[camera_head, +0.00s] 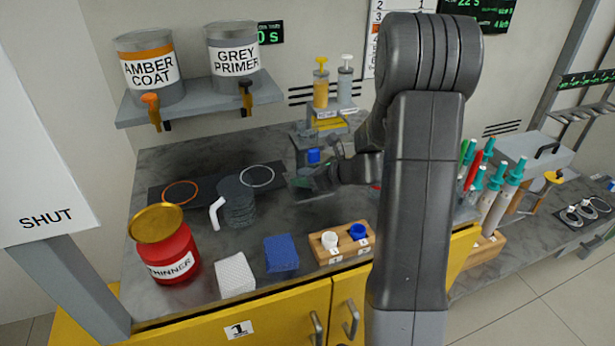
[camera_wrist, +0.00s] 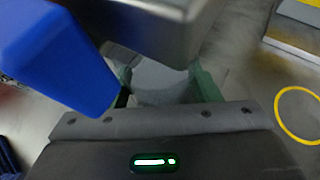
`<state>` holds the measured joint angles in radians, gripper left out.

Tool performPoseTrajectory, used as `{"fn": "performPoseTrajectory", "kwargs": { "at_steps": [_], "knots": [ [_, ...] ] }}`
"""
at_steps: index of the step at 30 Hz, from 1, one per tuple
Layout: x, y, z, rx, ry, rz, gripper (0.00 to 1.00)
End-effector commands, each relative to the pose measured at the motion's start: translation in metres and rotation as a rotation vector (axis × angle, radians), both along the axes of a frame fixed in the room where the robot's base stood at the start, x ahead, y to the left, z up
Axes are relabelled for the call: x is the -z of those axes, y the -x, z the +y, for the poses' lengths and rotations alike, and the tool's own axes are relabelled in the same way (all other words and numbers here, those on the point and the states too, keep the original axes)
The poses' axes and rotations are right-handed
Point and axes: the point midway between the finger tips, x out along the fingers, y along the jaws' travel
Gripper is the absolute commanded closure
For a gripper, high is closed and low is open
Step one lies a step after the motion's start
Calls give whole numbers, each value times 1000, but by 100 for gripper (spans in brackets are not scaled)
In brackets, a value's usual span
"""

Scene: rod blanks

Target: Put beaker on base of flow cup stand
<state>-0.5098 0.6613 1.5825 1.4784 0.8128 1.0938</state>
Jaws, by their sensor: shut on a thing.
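My gripper (camera_head: 303,182) is at the flow cup stand, below the blue flow cup (camera_head: 313,156). In the wrist view my gripper (camera_wrist: 160,84) has green fingertips shut on a pale translucent beaker (camera_wrist: 158,76) held between them. The blue cup (camera_wrist: 62,60) and a grey metal part of the stand (camera_wrist: 150,22) hang close above and partly hide the beaker. In the head view the stand (camera_head: 304,142) is partly behind my arm. The beaker is hard to make out there, and I cannot tell whether it touches the base.
A dark mat with an orange ring (camera_head: 181,192) and a white ring (camera_head: 257,176) lies left. A grey container (camera_head: 238,203), red thinner can (camera_head: 168,250), white block (camera_head: 236,274), blue sponge (camera_head: 282,253) and wooden cup holder (camera_head: 345,243) stand in front. Pump bottles (camera_head: 321,88) stand behind.

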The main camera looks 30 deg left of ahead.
Motion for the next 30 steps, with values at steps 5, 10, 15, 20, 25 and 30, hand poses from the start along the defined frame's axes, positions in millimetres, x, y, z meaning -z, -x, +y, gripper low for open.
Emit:
{"fn": "performPoseTrajectory", "kwargs": {
  "at_steps": [5,10,15,20,25,30],
  "knots": [
    [1,0,1,0,-2,-2,72],
    [3,0,1,0,-2,-2,72],
    [4,0,1,0,-2,-2,24],
    [4,0,1,0,-2,-2,21],
    [2,0,1,0,-2,-2,21],
    [-9,0,-14,4,-4,-2,21]
  ]
}}
